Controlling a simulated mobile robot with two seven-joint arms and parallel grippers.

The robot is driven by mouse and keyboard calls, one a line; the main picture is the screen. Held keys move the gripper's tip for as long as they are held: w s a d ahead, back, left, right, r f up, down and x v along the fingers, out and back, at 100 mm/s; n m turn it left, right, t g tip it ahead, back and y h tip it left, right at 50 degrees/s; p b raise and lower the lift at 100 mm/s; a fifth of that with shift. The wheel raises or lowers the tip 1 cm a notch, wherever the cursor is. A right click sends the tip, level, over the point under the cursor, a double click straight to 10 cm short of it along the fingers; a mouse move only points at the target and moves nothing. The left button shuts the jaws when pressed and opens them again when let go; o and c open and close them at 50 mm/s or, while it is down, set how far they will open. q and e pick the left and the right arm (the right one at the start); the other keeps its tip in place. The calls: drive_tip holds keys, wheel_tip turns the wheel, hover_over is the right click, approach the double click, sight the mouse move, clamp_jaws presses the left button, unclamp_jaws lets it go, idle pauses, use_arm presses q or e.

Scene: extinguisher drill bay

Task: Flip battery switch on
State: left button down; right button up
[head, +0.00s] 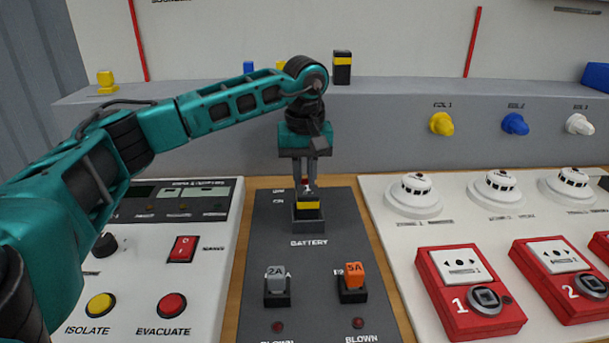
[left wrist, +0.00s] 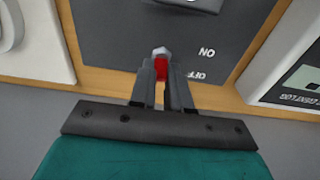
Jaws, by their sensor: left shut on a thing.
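The battery switch lever (left wrist: 160,70) shows in the left wrist view as a small red piece with a pale metal tip. My left gripper (head: 306,182) points down over the dark grey battery panel (head: 333,248), and it also shows in the left wrist view (left wrist: 161,78). Its fingers are shut on the lever, one on each side. ON and OFF labels stand beside the lever. The fingers hide the lever's base, and I cannot tell which label it leans toward. My right gripper is not in view.
A black and yellow block (head: 308,212) sits just in front of the lever, above the BATTERY label. A grey 2A fuse (head: 277,280) and an orange 5A fuse (head: 353,276) are nearer. A red rocker switch (head: 183,249) is left; smoke detectors (head: 414,194) are right.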

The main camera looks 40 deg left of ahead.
use_arm(q)
drive_tip(key=t+y+b, duration=0.1)
drive_tip(key=s+t+y, duration=0.1)
drive_tip(key=shift+d+f+t+b, duration=0.2)
drive_tip(key=shift+d+t+b, duration=0.1)
drive_tip(key=shift+d+b, duration=0.1)
drive_tip(key=shift+s+d+t+y+b, duration=0.15)
drive_tip(key=shift+s+t+y+b, duration=0.05)
drive_tip(key=shift+t+y+b, duration=0.3)
drive_tip(key=shift+r, duration=0.15)
drive_tip(key=c, duration=1.1)
unclamp_jaws()
